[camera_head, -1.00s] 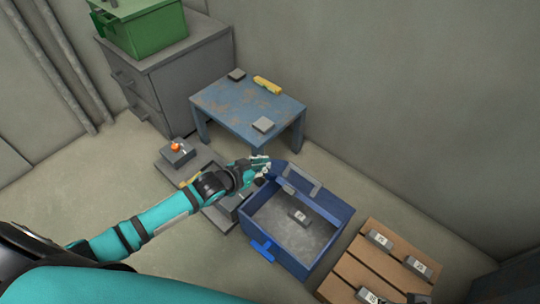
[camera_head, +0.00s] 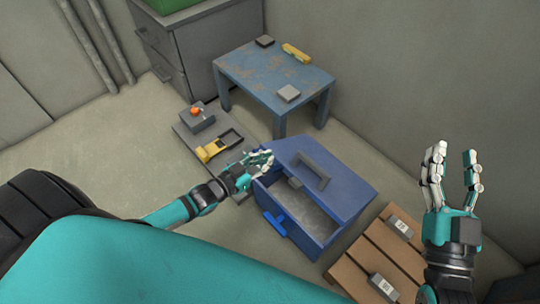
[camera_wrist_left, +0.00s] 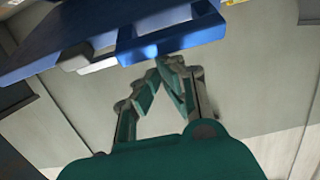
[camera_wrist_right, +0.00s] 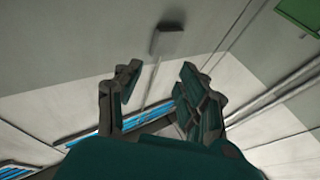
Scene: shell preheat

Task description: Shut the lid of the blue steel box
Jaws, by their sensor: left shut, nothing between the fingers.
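The blue steel box (camera_head: 325,238) stands on the floor right of centre in the head view. Its lid (camera_head: 340,182), with a grey handle (camera_head: 312,169), is swung part way over the box, leaving a gap at the front and left. A bright blue latch (camera_head: 276,223) hangs on the front. My left gripper (camera_head: 264,160) is shut and empty at the lid's left edge; I cannot tell whether it touches. In the left wrist view its fingertips (camera_wrist_left: 168,64) lie just below blue steel (camera_wrist_left: 60,62). My right gripper (camera_head: 455,165) is open, empty and raised at the right.
A wooden pallet (camera_head: 375,247) with grey blocks lies right of the box. A blue table (camera_head: 265,75) stands behind. A grey plate (camera_head: 190,135) with a yellow-handled part (camera_head: 212,150) and an orange-topped block (camera_head: 198,117) lies left. A grey cabinet (camera_head: 205,45) stands at the back.

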